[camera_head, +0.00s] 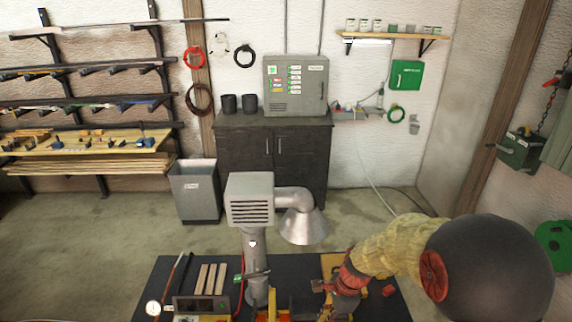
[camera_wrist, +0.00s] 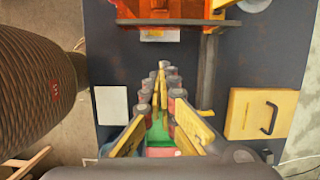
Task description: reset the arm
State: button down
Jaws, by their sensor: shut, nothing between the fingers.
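My arm, in a tan sleeve, reaches in from the right in the head view. My gripper (camera_head: 320,287) is low over the dark workbench (camera_head: 145,295), right of the grey extractor column. In the wrist view my gripper (camera_wrist: 162,90) shows its fingers running together at the tips, shut with nothing held. Several pale laths (camera_head: 210,278) lie side by side on the left of the bench, apart from my gripper. The bench's near part is cut off by the frame.
A grey extractor (camera_head: 250,200) with a cone hood (camera_head: 303,227) stands by my arm. An orange fixture (camera_wrist: 175,10) crosses the top of the wrist view. A yellow panel with a handle (camera_wrist: 262,114) lies at its right. A dial gauge (camera_head: 153,308) sits at the bench's left.

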jog(key=s+d+r+n+t+h+b, duration=0.1)
jog(key=s+d+r+n+t+b, duration=0.1)
jog(key=s+r+n+b, duration=0.4)
jog(key=s+d+r+n+t+h+b, duration=0.1)
jog(key=s+d+r+n+t+b, duration=0.2)
jog(key=s+r+n+b, duration=0.3)
jog(key=s+n+b, duration=0.3)
jog(key=s+n, duration=0.2)
jog(key=s, duration=0.2)
jog(key=shift+s+d+r+t+h, duration=0.15)
jog(key=shift+d+r+t+h, duration=0.15)
jog(key=shift+d+h, duration=0.1)
